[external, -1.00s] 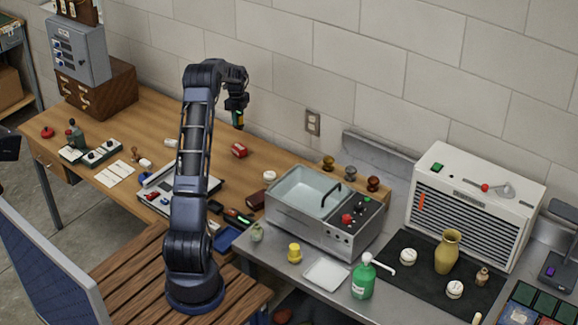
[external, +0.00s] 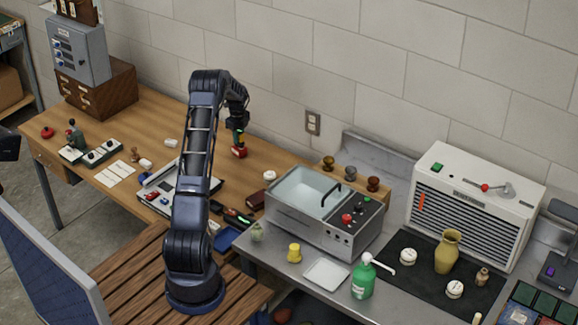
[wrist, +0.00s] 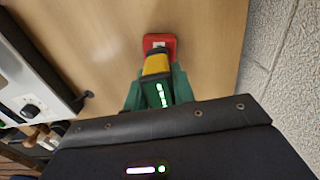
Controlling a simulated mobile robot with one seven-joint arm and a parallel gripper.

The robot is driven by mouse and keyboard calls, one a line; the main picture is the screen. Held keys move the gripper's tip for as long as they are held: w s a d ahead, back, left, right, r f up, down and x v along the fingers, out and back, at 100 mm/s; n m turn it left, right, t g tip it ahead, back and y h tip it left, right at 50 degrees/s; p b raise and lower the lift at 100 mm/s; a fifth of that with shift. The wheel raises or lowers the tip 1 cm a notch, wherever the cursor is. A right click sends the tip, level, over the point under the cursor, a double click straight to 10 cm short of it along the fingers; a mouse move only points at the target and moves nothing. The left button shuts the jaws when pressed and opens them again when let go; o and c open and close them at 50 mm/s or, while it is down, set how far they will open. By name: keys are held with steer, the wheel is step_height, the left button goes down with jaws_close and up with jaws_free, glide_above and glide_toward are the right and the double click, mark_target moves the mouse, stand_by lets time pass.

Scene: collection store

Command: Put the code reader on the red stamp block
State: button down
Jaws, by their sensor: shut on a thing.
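The code reader (wrist: 156,66) shows in the wrist view as a yellow-ended piece between the green fingers of my gripper (wrist: 158,85). My gripper is shut on it. The red stamp block (wrist: 160,43) lies on the wooden desk just past the reader's yellow end. In the external view the red stamp block (external: 239,152) is right below my gripper (external: 238,133). The reader's tip is over or against the block's near edge; I cannot tell whether they touch. Most of the reader is hidden by the fingers.
A white-topped device (external: 197,184) lies on the desk left of the block, and the wall (external: 285,100) runs behind. A white round piece (external: 270,175) and a steel basin (external: 305,192) are to the right. The desk around the block is clear.

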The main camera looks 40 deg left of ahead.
steer(key=shift+f, duration=0.1)
steer(key=c, duration=1.2)
jaws_free()
steer(key=shift+o, duration=0.2)
